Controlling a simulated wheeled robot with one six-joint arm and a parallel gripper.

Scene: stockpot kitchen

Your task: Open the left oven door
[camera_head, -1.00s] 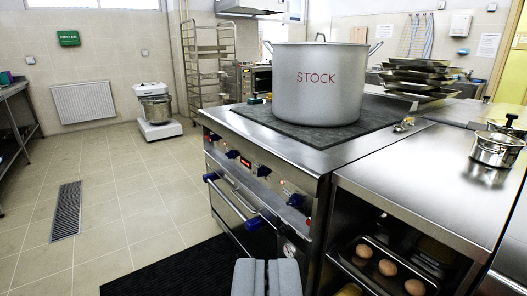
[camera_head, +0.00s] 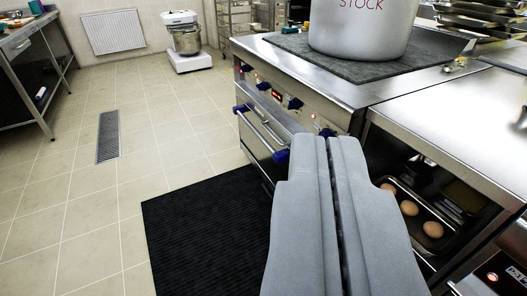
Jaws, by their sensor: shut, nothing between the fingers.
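The oven front (camera_head: 300,108), with dark blue knobs and a red display, is in the middle of the view, seen at a slant. Below the knobs is an oven door with a long metal bar handle (camera_head: 262,128) that has blue ends. The door looks shut, and its lower near part is hidden behind my gripper. My gripper (camera_head: 328,142) is shut and empty. It fills the lower middle of the view, its tips close to the near blue handle end in the picture. I cannot tell whether they touch.
A big STOCK pot (camera_head: 362,32) stands on the stove top. A steel counter (camera_head: 455,110) with a shelf holding a tray of eggs (camera_head: 407,208) is at the right. A black mat (camera_head: 205,225) lies before the oven. The tiled floor at the left (camera_head: 70,215) is clear.

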